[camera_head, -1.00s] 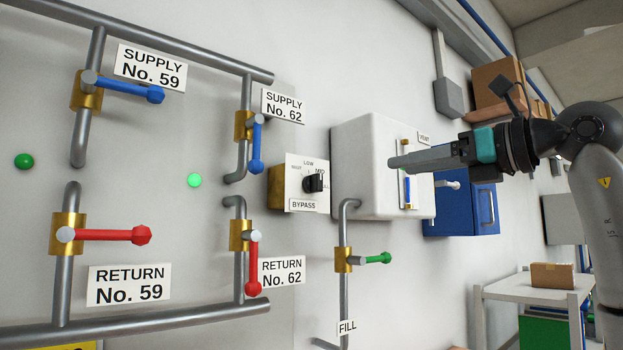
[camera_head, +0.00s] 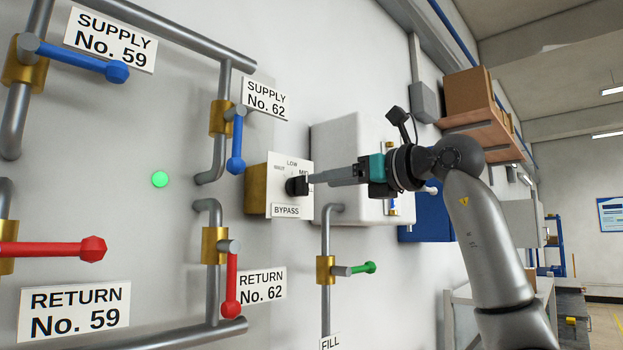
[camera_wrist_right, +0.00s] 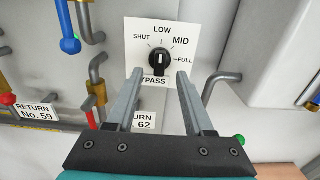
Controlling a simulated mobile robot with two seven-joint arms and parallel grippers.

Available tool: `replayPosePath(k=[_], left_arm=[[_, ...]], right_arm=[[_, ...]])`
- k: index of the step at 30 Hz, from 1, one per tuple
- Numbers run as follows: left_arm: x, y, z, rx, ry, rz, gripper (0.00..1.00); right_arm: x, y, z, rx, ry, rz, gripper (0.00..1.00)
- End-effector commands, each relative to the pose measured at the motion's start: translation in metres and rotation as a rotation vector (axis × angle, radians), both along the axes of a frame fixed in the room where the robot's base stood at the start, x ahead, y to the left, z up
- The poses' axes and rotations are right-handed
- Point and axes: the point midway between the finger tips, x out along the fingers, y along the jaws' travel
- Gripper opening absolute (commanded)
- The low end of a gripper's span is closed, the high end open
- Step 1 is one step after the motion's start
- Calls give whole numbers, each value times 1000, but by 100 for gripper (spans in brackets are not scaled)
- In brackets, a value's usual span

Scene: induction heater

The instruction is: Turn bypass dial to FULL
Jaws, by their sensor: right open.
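The bypass dial (camera_head: 296,186) is a black knob on a white plate (camera_head: 291,165) marked SHUT, LOW, MID and FULL. In the right wrist view the dial (camera_wrist_right: 159,64) has its white mark pointing up, roughly toward LOW; FULL is at its right. My right gripper (camera_head: 312,179) is open, its fingers pointing at the dial from the right in the head view. In the wrist view the right gripper's fingertips (camera_wrist_right: 160,73) lie left and right of the dial, slightly below it. I cannot tell whether they touch it. My left gripper is out of view.
The SUPPLY No. 62 blue handle (camera_head: 236,145) and RETURN No. 62 red handle (camera_head: 231,285) are left of the dial. A green FILL handle (camera_head: 363,268) is below right. A white cabinet (camera_head: 340,140) stands out behind my right gripper.

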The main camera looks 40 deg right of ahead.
Motion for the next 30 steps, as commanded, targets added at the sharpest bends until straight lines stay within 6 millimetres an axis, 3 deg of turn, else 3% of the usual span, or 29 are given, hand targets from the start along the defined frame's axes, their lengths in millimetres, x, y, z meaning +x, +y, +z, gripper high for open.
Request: replayPosePath(k=[3, 9, 20, 30], left_arm=[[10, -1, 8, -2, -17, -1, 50], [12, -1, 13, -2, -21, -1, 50], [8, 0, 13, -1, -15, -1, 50], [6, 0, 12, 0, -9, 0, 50]], right_arm=[[23, 3, 1, 1, 1, 3, 52], [44, 4, 1, 1, 0, 2, 52], [50, 4, 0, -1, 0, 0, 52], [49, 4, 0, 0, 0, 0, 15]])
